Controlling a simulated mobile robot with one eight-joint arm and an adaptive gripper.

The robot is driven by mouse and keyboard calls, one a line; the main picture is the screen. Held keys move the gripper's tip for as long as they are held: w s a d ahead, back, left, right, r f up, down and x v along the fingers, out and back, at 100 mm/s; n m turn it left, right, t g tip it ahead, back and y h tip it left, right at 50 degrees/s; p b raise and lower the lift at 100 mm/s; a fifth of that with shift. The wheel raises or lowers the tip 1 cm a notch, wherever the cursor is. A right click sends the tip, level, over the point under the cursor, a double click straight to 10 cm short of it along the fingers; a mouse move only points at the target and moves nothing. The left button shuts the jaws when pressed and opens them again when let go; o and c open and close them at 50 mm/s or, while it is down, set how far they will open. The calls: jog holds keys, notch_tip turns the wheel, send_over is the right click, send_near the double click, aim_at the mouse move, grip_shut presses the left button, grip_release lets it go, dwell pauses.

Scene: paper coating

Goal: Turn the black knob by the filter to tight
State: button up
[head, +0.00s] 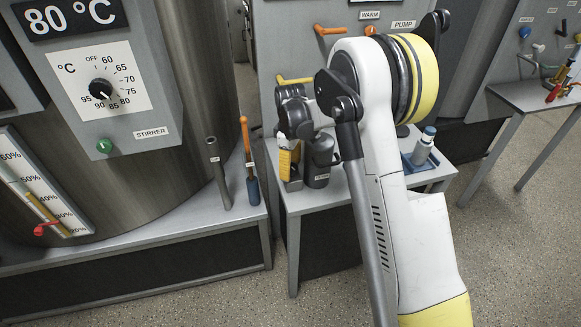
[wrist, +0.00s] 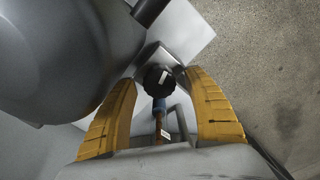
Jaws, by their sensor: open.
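The black knob (wrist: 158,80) with a white mark shows in the wrist view, on a grey block. My gripper (wrist: 162,77) is open, with one yellow finger on each side of the knob. Gaps show between the fingers and the knob, and I cannot tell how far the tips are from it in depth. A large grey rounded body, probably the filter (wrist: 65,55), is left of the knob. In the head view my gripper (head: 287,160) points down beside a dark grey labelled cylinder (head: 320,158) on a small table. The knob is hidden there.
A blue and copper-coloured stem (wrist: 159,115) with a white tag is just below the knob. In the head view a blue tray with a bottle (head: 422,148) stands right of my arm. A tank panel with a temperature dial (head: 100,88) is at the left.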

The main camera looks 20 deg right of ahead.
notch_tip(320, 180, up, 12)
dwell(0.5)
jog(key=shift+d, duration=0.1)
